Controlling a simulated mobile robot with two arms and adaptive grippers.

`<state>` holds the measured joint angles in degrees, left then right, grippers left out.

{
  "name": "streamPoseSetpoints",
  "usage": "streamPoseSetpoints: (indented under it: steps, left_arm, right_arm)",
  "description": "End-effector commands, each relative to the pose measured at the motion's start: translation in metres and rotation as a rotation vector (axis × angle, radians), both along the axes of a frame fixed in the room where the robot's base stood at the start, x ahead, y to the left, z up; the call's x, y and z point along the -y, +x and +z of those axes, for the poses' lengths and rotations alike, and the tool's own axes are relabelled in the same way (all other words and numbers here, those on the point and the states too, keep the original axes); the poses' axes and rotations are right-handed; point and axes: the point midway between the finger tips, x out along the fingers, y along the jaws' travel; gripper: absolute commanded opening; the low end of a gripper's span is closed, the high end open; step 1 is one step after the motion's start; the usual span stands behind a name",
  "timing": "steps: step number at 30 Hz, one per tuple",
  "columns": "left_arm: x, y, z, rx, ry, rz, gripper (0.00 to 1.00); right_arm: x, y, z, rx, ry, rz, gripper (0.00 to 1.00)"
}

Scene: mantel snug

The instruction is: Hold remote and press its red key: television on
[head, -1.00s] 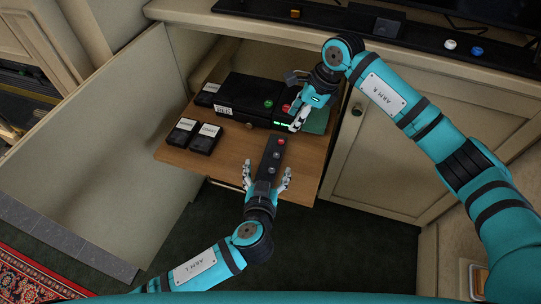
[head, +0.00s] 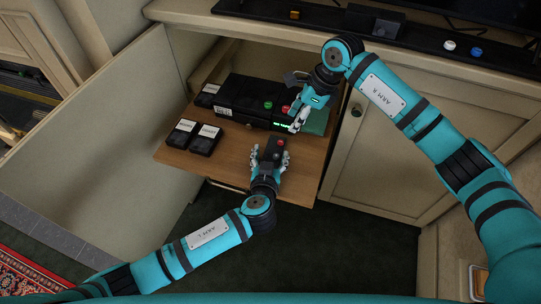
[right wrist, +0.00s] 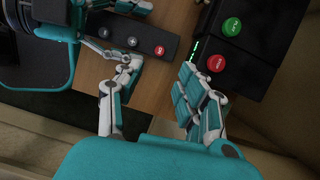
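The remote (head: 273,149) is a dark bar lying on the wooden pull-out shelf (head: 235,170). Its red key (head: 280,142) is at the far end; the right wrist view shows the red key (right wrist: 159,50) with grey keys behind it. My left gripper (head: 269,157) is open around the remote, one finger on each side; whether a finger touches it is unclear. My right gripper (head: 296,124) is just beyond the remote's far end, beside the black player. Its fingers stand apart and empty in the right wrist view (right wrist: 155,93). The television (head: 500,10) shows only a dark part.
The black player (head: 243,95) has a green button (head: 268,105), a red button (right wrist: 215,63) and a lit green display. Labelled black cassettes (head: 206,140) lie left of it. A cabinet door (head: 400,140) stands right. Small coloured items sit on the upper ledge (head: 330,20).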

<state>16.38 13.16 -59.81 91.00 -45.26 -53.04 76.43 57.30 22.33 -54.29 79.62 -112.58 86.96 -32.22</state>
Motion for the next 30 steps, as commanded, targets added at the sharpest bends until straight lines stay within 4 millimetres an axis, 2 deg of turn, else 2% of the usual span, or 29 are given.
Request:
streamPoseSetpoints:
  steps: [1,11,20,30]
  left_arm:
    - [0.0000,-0.0001,-0.0001,0.000,0.000,0.000,0.55]
    - [0.0000,-0.0003,-0.0001,0.000,0.000,0.000,0.13]
    - [-0.0001,-0.0004,-0.0002,-0.001,0.000,0.000,0.13]
    - [-0.0002,-0.0003,-0.0003,-0.001,0.000,0.000,0.13]
  right_arm:
    - [0.0000,0.0000,0.0000,0.000,0.000,0.000,0.38]
    - [0.0000,0.0000,0.0000,0.000,0.000,0.000,0.38]
    - [0.0000,0.0000,0.0000,0.000,0.000,0.000,0.00]
    - [0.0000,0.0000,0.0000,0.000,0.000,0.000,0.00]
